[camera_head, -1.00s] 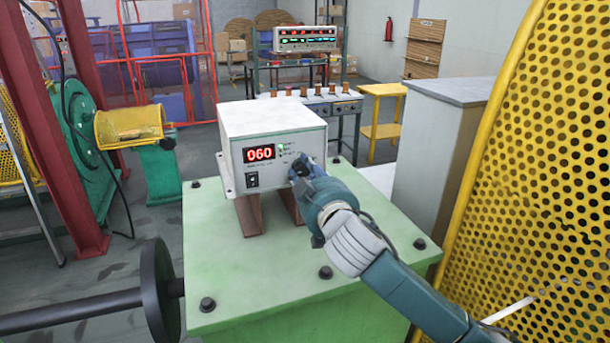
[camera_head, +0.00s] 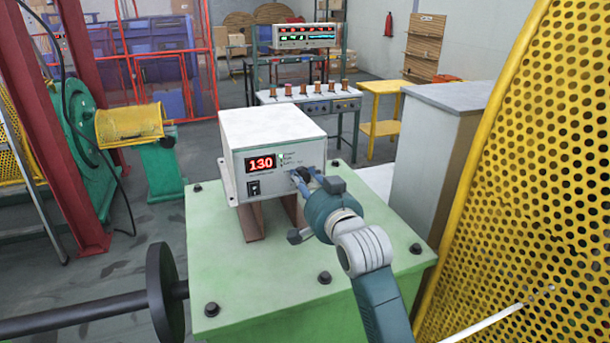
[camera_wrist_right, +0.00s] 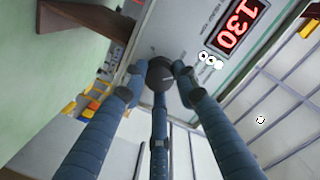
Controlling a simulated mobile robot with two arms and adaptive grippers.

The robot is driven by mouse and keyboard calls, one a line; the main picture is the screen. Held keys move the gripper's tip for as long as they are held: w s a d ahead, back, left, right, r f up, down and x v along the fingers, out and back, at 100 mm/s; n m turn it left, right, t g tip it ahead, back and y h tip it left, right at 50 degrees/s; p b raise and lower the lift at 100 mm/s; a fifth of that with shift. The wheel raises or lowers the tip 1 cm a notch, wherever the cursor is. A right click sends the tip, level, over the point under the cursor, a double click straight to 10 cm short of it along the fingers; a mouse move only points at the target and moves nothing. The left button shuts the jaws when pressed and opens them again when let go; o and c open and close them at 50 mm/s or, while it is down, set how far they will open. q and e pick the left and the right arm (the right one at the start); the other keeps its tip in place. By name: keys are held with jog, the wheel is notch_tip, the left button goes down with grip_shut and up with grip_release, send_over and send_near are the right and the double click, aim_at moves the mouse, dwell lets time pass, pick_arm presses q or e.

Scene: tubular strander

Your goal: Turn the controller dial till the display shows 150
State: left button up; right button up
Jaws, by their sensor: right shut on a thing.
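The controller (camera_head: 275,140) is a white box on brown supports on top of a green machine. In the right wrist view the dark round dial (camera_wrist_right: 160,76) sits between the blue fingertips of my right gripper (camera_wrist_right: 160,82). In the head view the gripper mostly hides the dial. My left gripper is not in view.
A black switch (camera_head: 254,188) is below the display. The green machine top (camera_head: 235,275) carries several dark bolts. A yellow perforated guard (camera_head: 520,180) stands close at the right, beside a grey cabinet (camera_head: 435,150). A black spool flange (camera_head: 165,292) is at the lower left.

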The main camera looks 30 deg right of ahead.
jog(key=shift+d+r+m+p, duration=0.1)
jog(key=shift+r+m+p, duration=0.15)
jog(key=shift+m, duration=0.25)
jog(key=shift+d+r+m+p, duration=0.1)
jog(key=shift+m+p, duration=0.2)
jog(key=shift+m, duration=0.2)
jog(key=shift+a, duration=0.1)
jog(key=o, duration=1)
jog(key=shift+c, duration=0.2)
jog(key=shift+o, duration=0.9)
jog(key=shift+f, duration=0.2)
jog(key=shift+s, duration=0.3)
jog(key=v, duration=0.7)
